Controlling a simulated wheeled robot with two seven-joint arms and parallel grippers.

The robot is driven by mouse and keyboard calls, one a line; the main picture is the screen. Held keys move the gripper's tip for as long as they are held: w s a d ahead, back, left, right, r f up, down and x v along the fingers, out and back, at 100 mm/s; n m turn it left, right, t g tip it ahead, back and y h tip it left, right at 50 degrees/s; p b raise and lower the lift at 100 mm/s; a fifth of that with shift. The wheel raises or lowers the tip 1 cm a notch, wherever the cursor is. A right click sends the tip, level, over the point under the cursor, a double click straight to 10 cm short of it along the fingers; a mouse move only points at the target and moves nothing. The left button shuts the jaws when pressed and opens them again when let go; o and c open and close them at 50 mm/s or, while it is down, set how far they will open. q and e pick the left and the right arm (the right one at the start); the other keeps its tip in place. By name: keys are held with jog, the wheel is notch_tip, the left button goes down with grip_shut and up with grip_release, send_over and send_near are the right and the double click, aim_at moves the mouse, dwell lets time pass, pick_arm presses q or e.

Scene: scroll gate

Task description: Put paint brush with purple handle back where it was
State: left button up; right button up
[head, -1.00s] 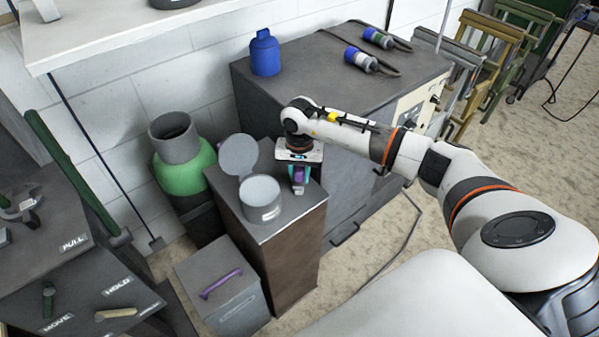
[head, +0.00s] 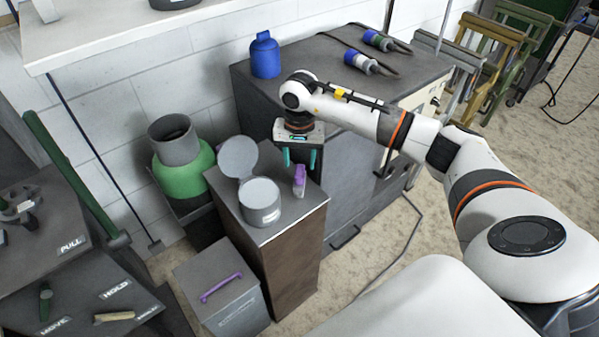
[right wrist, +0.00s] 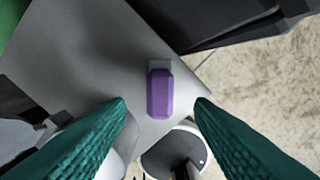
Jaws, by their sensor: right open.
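The purple-handled paint brush (head: 299,180) stands on the top of a narrow brown-sided cabinet, right of a grey open can. In the right wrist view the purple handle (right wrist: 160,93) is seen from above, with a pale part behind it. My left gripper is not in view.
The grey can (head: 261,203) with its raised round lid (head: 238,157) stands close to the brush on the cabinet top (head: 285,228). A taller grey cabinet (head: 330,70) is behind. A grey box with a purple handle (head: 221,288) sits on the floor.

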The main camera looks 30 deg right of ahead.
notch_tip(320, 180, up, 6)
jog(key=shift+f, duration=0.2)
dwell(0.4)
